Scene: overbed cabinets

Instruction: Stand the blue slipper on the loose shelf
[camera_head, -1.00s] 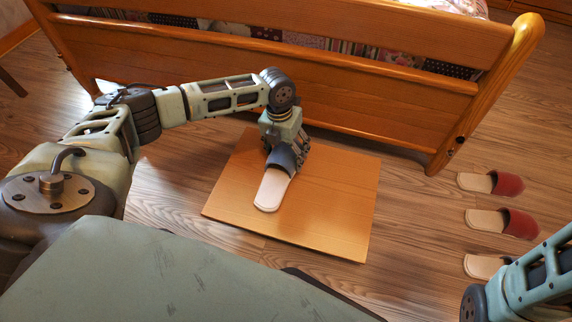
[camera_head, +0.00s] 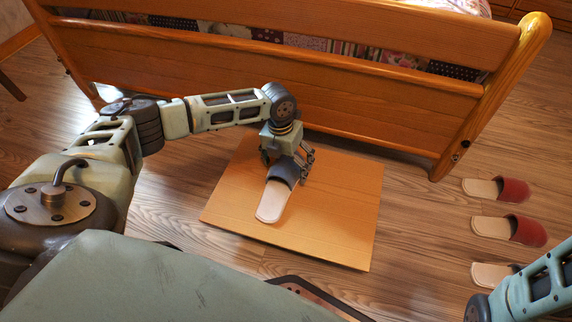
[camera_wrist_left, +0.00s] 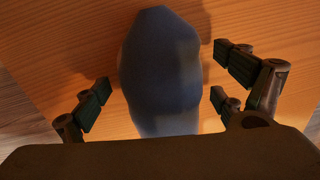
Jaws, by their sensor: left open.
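The blue slipper (camera_head: 278,192), with a dark blue-grey toe cap and a pale sole, lies on the loose shelf (camera_head: 335,215), a flat wooden board on the floor. Its toe points toward the bed. My left gripper (camera_head: 288,160) is open just above the toe cap. In the left wrist view the slipper's toe cap (camera_wrist_left: 160,70) sits between the spread fingers of the left gripper (camera_wrist_left: 158,95), with gaps on both sides, over the wooden board (camera_wrist_left: 60,40). My right arm shows at the lower right, but its gripper is out of view.
A wooden bed footboard (camera_head: 330,85) stands right behind the board. Several red slippers lie in a column on the floor at the right, such as the top one (camera_head: 513,190). Wood floor (camera_head: 415,225) is clear between them and the board.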

